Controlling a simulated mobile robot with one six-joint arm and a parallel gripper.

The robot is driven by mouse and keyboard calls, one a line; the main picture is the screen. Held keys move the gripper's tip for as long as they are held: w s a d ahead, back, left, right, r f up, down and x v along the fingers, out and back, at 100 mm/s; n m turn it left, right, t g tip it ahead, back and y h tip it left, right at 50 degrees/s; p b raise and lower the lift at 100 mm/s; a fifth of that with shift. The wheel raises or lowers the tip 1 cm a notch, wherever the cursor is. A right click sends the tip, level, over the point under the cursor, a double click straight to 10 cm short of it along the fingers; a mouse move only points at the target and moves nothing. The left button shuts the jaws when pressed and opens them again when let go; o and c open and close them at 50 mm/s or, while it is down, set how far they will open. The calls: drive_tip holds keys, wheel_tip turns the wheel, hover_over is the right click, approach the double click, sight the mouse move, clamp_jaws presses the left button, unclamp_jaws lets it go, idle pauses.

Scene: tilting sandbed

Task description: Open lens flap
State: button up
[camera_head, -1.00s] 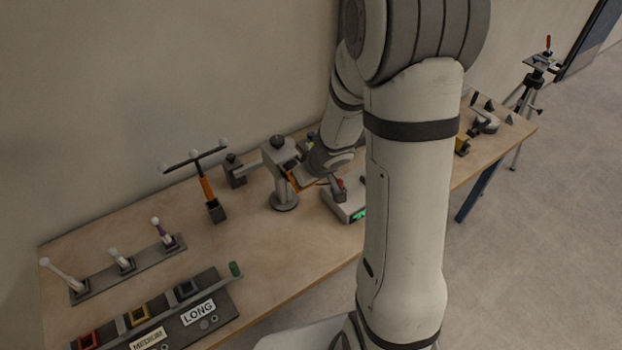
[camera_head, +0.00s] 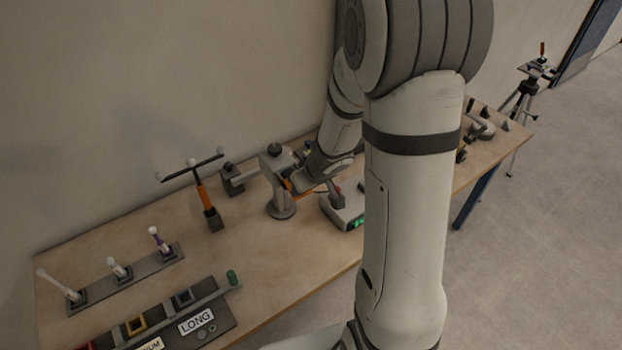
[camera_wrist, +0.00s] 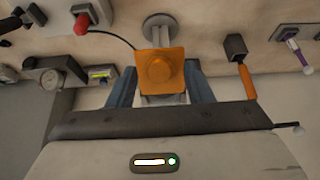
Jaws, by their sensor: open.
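The lens flap (camera_wrist: 160,73) is an orange square plate with a round raised centre. In the wrist view it sits between the two fingers of my gripper (camera_wrist: 161,68), which is open with one finger on each side. I cannot tell whether either finger touches it. In the head view the grey device (camera_head: 275,163) stands on a post with a round base, and a bit of orange (camera_head: 287,184) shows at its front. My wrist and arm hide most of the flap and the fingertips there.
A box with a green light (camera_head: 342,210) and a red knob (camera_wrist: 82,22) with a cable stand close beside the device. An orange-handled tool (camera_head: 204,196) stands to its left. Several levers (camera_head: 118,268) and a labelled rack (camera_head: 185,318) are at the table's left. Bare wood (camera_head: 245,255) lies in front.

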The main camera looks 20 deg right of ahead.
drive_tip(key=v, duration=0.7)
idle(0.4)
